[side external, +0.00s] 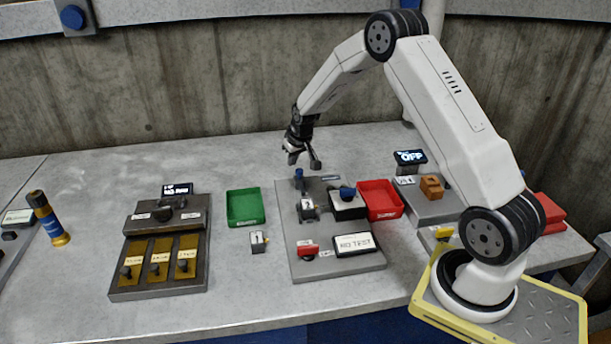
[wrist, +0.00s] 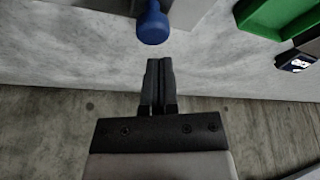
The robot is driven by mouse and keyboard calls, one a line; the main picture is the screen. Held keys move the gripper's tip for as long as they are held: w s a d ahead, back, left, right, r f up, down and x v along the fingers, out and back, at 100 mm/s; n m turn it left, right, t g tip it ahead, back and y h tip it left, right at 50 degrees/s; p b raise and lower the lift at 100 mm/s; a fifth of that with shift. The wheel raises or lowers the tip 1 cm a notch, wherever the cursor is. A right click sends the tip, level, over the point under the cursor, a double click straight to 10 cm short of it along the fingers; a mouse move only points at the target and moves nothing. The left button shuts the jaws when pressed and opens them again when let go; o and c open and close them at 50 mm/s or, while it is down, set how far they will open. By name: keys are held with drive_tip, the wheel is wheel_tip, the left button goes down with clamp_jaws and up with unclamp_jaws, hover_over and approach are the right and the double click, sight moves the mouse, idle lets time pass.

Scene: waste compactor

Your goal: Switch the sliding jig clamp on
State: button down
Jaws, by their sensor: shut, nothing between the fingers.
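A grey jig board (side external: 333,266) lies on the bench in the side external view. A blue-capped handle (side external: 299,175) stands upright near its back left edge, and a blue knob (wrist: 152,27) is at the top of the wrist view, ahead of the fingers. I cannot tell for sure which part is the clamp's switch. My gripper (side external: 304,162) hangs just behind and above the blue-capped handle. In the wrist view my gripper (wrist: 158,64) is shut and empty, with a gap between the fingertips and the knob.
The board also carries a numbered block (side external: 307,212), a dark block with a blue knob (side external: 347,193), a red part (side external: 308,250) and a display (side external: 354,244). A green tray (side external: 245,206) is left, a red tray (side external: 380,200) right. Bare bench lies behind the board.

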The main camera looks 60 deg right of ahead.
sight(297, 182)
drive_tip(key=shift+s+a+f, duration=0.1)
drive_tip(key=shift+s+a, duration=0.05)
drive_tip(key=shift+s, duration=0.35)
drive_tip(key=shift+s+a, duration=1.35)
drive_tip(key=shift+w, duration=0.2)
drive_tip(key=shift+w+d+r, duration=0.15)
drive_tip(key=shift+w+d, duration=0.15)
drive_tip(key=shift+w, duration=0.5)
drive_tip(key=shift+w+d+r, duration=0.15)
drive_tip(key=shift+w+d, duration=0.1)
drive_tip(key=shift+w, duration=0.55)
drive_tip(key=shift+w+r, duration=0.1)
drive_tip(key=shift+r, duration=0.2)
drive_tip(key=d+v, duration=0.1)
drive_tip(key=v, duration=0.8)
drive_tip(key=shift+a+r, duration=0.2)
drive_tip(key=shift+a, duration=0.3)
